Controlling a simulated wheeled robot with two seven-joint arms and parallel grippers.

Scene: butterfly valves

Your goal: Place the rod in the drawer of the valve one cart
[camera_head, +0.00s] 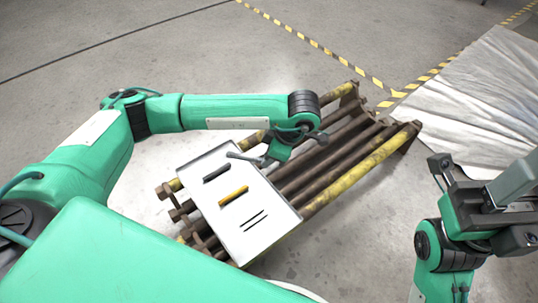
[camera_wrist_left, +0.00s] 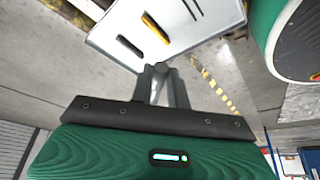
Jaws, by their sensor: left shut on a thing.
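My left gripper (camera_head: 262,161) reaches in over the far edge of a white panel (camera_head: 262,239). It is shut on a grey rod (camera_head: 240,156), which shows only in part above the panel. In the left wrist view the two fingers (camera_wrist_left: 161,84) are closed together, with a small grey end of the rod (camera_wrist_left: 161,67) between their tips. A dark bar (camera_head: 217,173) and a yellow bar (camera_head: 233,196) lie on the panel beside two thin dark lines. My right gripper (camera_head: 487,205) is at the right edge; its fingertips are not clear. I cannot make out a drawer or the valve one cart.
The panel rests on a rack of rusty pipes (camera_head: 335,150) with yellow outer bars. Pale sheeting (camera_head: 480,95) covers the floor at upper right. Yellow-black tape (camera_head: 315,42) crosses the concrete floor. Open floor (camera_head: 150,50) lies behind the rack.

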